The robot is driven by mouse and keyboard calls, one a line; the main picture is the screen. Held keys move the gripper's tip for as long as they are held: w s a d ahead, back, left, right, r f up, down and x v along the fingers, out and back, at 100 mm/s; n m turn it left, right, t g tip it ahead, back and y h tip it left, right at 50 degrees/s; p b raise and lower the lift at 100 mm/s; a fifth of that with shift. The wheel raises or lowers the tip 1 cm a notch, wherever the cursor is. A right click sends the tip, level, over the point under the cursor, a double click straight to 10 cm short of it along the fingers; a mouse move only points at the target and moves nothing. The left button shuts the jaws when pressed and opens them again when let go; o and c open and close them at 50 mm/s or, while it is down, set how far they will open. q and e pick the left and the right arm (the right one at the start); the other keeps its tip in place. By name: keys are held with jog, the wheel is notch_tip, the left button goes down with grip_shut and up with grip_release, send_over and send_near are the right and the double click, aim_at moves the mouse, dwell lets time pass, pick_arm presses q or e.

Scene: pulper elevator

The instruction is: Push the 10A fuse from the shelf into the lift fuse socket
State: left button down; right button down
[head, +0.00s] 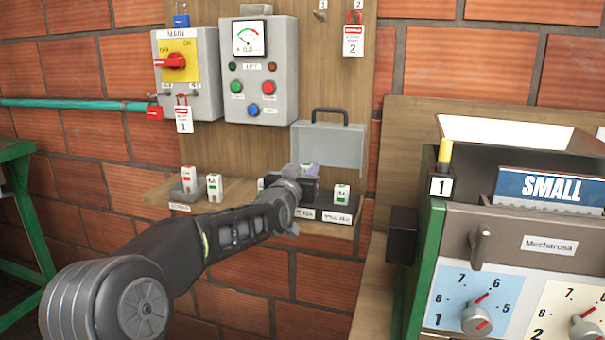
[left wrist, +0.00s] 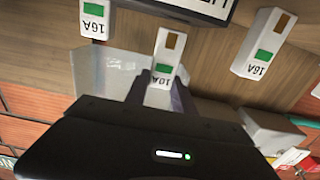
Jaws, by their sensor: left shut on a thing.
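My left arm reaches from the lower left to the small wooden shelf, and its gripper (head: 300,181) is at the dark blocks there. In the left wrist view the gripper (left wrist: 162,98) is shut on the 10A fuse (left wrist: 164,56), a white block with green and brown marks. One 16A fuse (left wrist: 95,18) is to the left and another (left wrist: 262,44) to the right. A black plate with partly cut lettering (left wrist: 185,5) is at the top edge. In the head view my gripper hides most of the held fuse and the socket. My right gripper is not in view.
A raised grey cover with a handle (head: 330,143) is just behind the gripper. A white fuse (head: 341,194) stands to its right. Fuses with red (head: 187,179) and green (head: 214,187) marks stand to its left. A control box (head: 259,75) hangs above; a machine (head: 520,240) is at right.

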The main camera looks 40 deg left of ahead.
pick_arm(q)
jog(key=shift+f+b, duration=0.2)
jog(key=shift+b, duration=0.2)
dwell(0.3)
dwell(0.9)
jog(key=shift+f+b, duration=0.6)
jog(key=shift+b, duration=0.45)
dwell(0.6)
jog(key=shift+f+b, duration=0.2)
jog(key=shift+b, duration=0.1)
jog(key=shift+f, duration=0.1)
dwell(0.6)
jog(key=shift+f+b, duration=0.3)
jog(key=shift+b, duration=0.2)
jog(key=shift+f+b, duration=0.75)
jog(key=shift+b, duration=0.2)
dwell(0.8)
jog(key=shift+f, duration=0.2)
